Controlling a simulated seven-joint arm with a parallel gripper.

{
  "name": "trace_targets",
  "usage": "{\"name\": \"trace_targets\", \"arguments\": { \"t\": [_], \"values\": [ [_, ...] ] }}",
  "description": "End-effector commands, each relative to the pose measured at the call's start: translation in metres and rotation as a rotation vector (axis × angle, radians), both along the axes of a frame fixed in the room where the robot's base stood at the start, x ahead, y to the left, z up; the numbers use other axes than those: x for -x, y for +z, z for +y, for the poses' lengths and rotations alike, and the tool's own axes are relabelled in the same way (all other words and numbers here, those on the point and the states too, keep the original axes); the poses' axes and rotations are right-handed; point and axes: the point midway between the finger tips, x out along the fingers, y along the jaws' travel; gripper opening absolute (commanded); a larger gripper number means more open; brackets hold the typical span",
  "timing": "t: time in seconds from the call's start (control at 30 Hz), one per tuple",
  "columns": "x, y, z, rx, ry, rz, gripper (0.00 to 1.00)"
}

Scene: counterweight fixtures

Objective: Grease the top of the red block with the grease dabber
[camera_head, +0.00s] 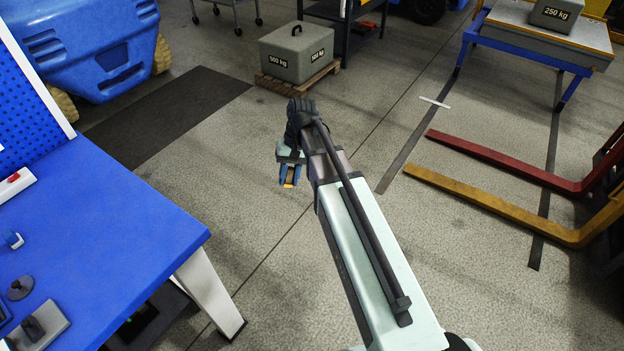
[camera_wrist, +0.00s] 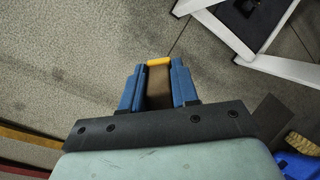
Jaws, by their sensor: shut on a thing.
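My gripper (camera_head: 290,175) hangs over open floor, right of the blue workbench, with its fingers pointing down. In the wrist view its blue fingers (camera_wrist: 158,82) are shut on a small brown piece with a yellow-orange end (camera_wrist: 158,62). The fingers hide much of it; it may be the grease dabber, but I cannot tell for sure. The orange end also shows between the fingertips in the head view (camera_head: 288,185). I see no clear red block. A small red part (camera_head: 13,177) sits on a white item at the left edge of the workbench.
The blue workbench (camera_head: 110,240) holds a dark knobbed disc (camera_head: 20,288) and a grey block with a dark knob (camera_head: 50,325). A 500 kg weight (camera_head: 285,60) stands on a pallet behind. Red (camera_head: 500,160) and yellow (camera_head: 490,205) forks lie right. The floor between is clear.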

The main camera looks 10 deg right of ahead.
Motion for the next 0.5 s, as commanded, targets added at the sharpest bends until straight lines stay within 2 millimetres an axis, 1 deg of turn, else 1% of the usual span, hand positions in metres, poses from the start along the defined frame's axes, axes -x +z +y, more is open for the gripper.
{"name": "trace_targets", "arguments": {
  "t": [0.03, 0.2, 0.47, 0.5],
  "values": [
    [-0.006, 0.003, 0.019, 0.0, 0.005, 0.0, 0.0],
    [-0.013, 0.012, 0.073, -0.001, 0.006, -0.001, 0.0],
    [-0.014, 0.026, 0.158, 0.001, 0.006, 0.001, 0.0],
    [-0.013, 0.029, 0.172, 0.0, 0.007, 0.0, 0.0]
  ]
}}
